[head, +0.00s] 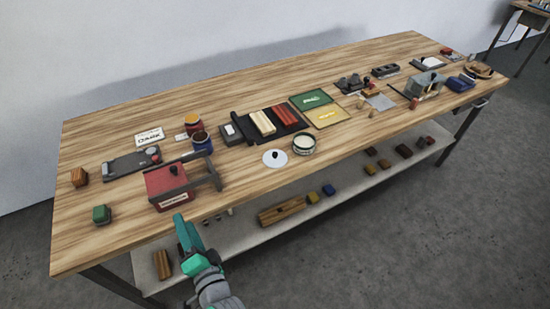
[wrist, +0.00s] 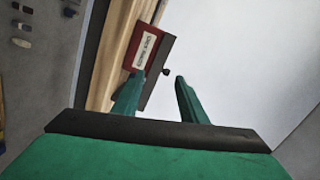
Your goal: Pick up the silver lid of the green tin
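The silver lid (head: 275,158) is a pale round disc with a dark knob, lying flat near the front edge of the table in the head view. The green tin (head: 304,144) stands just right of it, round, with its light contents or inside showing at the top. My gripper (head: 181,220) is in front of the table's front edge, left of the lid and well apart from it. In the wrist view my gripper (wrist: 159,75) has its two teal fingers spread, with nothing held between them. The lid and tin do not show in the wrist view.
A red box (head: 168,186) with a dark top and handle stands near my gripper; it also shows in the wrist view (wrist: 143,52). A dark tray (head: 276,131) with cream and red bars lies behind the lid. A lower shelf (head: 240,235) holds several blocks.

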